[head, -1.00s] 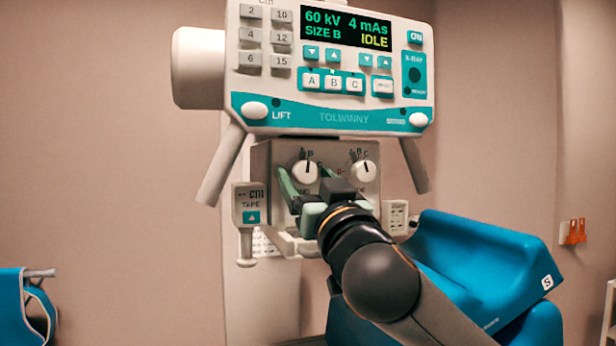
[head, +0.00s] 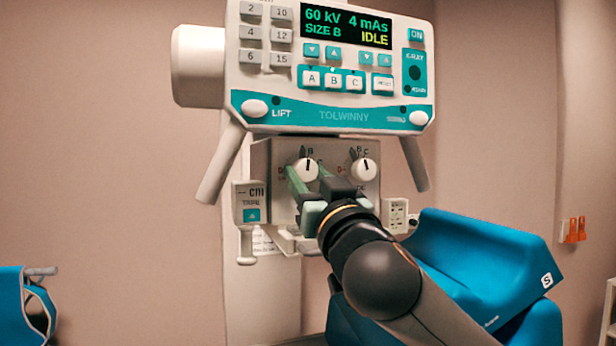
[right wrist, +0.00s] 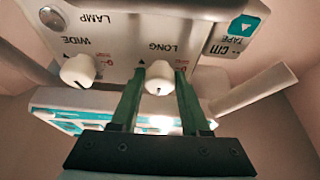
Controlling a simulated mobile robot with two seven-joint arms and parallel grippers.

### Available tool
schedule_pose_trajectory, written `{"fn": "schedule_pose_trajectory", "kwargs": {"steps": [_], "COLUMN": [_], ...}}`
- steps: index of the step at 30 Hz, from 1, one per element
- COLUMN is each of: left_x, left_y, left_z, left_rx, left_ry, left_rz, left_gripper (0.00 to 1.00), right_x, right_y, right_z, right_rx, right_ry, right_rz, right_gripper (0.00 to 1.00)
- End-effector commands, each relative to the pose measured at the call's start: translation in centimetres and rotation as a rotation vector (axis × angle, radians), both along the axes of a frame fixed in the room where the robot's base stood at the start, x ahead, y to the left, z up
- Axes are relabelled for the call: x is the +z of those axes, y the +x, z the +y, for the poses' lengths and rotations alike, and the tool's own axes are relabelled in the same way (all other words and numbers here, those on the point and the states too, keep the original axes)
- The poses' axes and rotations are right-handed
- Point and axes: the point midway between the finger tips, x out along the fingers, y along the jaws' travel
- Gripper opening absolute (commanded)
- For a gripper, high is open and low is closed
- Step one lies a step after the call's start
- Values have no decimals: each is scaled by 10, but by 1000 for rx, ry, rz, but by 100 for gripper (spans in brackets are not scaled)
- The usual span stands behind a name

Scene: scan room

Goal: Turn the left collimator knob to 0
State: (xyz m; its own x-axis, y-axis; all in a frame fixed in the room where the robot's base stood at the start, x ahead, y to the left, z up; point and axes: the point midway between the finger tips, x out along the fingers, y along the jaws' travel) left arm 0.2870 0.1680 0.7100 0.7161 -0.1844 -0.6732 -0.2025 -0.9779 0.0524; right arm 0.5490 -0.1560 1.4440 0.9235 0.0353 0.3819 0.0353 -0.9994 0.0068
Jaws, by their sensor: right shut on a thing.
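The left collimator knob (head: 304,171) is a round white knob on the beige collimator face (head: 336,190) under the console. In the right wrist view, upside down, the knob (right wrist: 159,78) sits between the fingertips (right wrist: 160,73), beside the word LONG. The right collimator knob (head: 363,171) is free, and shows by the word WIDE (right wrist: 78,71). My left gripper is not in view.
The console (head: 330,117) hangs just above, its screen reading 60 kV, 4 mAs, SIZE B, IDLE. Slanting handles (head: 221,165) flank the collimator. A tape unit (head: 251,203) hangs at its left. A blue padded seat-like piece (head: 480,255) stands at right.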

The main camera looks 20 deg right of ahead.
Motion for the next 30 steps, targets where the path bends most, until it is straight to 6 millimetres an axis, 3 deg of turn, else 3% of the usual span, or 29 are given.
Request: {"fn": "schedule_pose_trajectory", "kwargs": {"steps": [11,30], "left_x": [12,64], "left_y": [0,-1], "left_z": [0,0], "left_rx": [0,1], "left_ry": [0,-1], "left_rz": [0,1], "left_gripper": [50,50], "right_x": [2,7], "right_y": [0,0], "right_z": [-2,-7], "right_rx": [-2,-4], "right_ry": [-169,-768], "right_rz": [-6,-29], "right_gripper": [0,0]}}
